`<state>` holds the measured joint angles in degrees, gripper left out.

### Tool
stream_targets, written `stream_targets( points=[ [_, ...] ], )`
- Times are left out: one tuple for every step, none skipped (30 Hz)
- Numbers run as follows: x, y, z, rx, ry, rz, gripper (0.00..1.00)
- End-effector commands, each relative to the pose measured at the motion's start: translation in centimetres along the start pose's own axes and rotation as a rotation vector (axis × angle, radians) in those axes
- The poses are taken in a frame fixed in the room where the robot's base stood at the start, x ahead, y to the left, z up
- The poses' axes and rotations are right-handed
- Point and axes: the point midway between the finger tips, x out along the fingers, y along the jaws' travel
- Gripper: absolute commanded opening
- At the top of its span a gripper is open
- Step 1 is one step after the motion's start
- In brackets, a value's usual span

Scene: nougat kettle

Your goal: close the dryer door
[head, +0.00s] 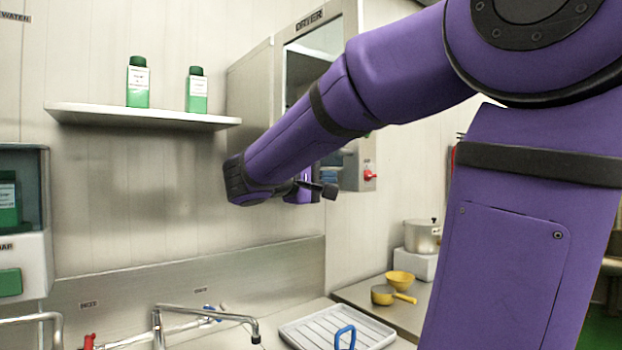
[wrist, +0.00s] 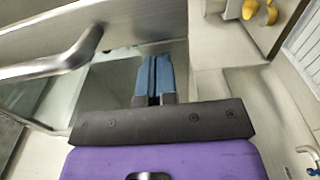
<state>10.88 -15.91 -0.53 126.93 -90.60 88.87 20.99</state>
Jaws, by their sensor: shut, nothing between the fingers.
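The dryer (head: 250,95) is a grey metal cabinet on the back wall, with a label on top and a glazed front (head: 318,42). My purple arm crosses in front and hides much of that front, so I cannot tell how far the door stands open. In the wrist view a pale metal panel with a bar handle (wrist: 65,57) fills the upper left, with glass beside it. My gripper (wrist: 153,62) is shut and empty, its blue fingers together. It is to the right of the handle and apart from it. Its contact with the panel cannot be told.
A shelf (head: 75,112) with two green bottles is left of the dryer. A red knob (head: 370,175) is at the cabinet's lower right. The wall below the shelf is clear.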

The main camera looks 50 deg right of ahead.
Motion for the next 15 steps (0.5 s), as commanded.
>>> stream_targets(
  points=[
    [0.34, -0.01, 0.02, 0.0, -0.001, 0.0, 0.0],
    [0.49, -0.01, 0.02, 0.0, -0.001, -0.001, 0.0],
    [0.64, -0.01, 0.01, 0.0, 0.0, -0.001, 0.0],
    [0.71, -0.01, 0.0, 0.0, 0.0, -0.001, 0.0],
    [0.76, -0.01, 0.0, 0.0, 0.0, -0.001, 0.0],
    [0.79, 0.0, -0.01, 0.0, 0.0, 0.0, 0.0],
    [0.8, 0.0, -0.01, 0.0, 0.001, 0.0, 0.0],
    [0.8, 0.0, -0.01, 0.0, 0.001, 0.0, 0.0],
    [0.79, 0.0, -0.01, 0.0, 0.001, 0.0, 0.0],
    [0.79, 0.0, -0.01, 0.0, 0.001, 0.0, 0.0],
    [0.78, 0.0, -0.01, 0.0, 0.001, 0.0, 0.0],
    [0.78, 0.0, -0.01, 0.0, 0.001, 0.0, 0.0],
    [0.78, 0.0, -0.01, 0.0, 0.001, 0.0, 0.0],
    [0.78, 0.0, -0.01, 0.0, 0.001, 0.0, 0.0],
    [0.8, 0.0, 0.0, 0.0, 0.002, 0.0, 0.0]
  ],
)
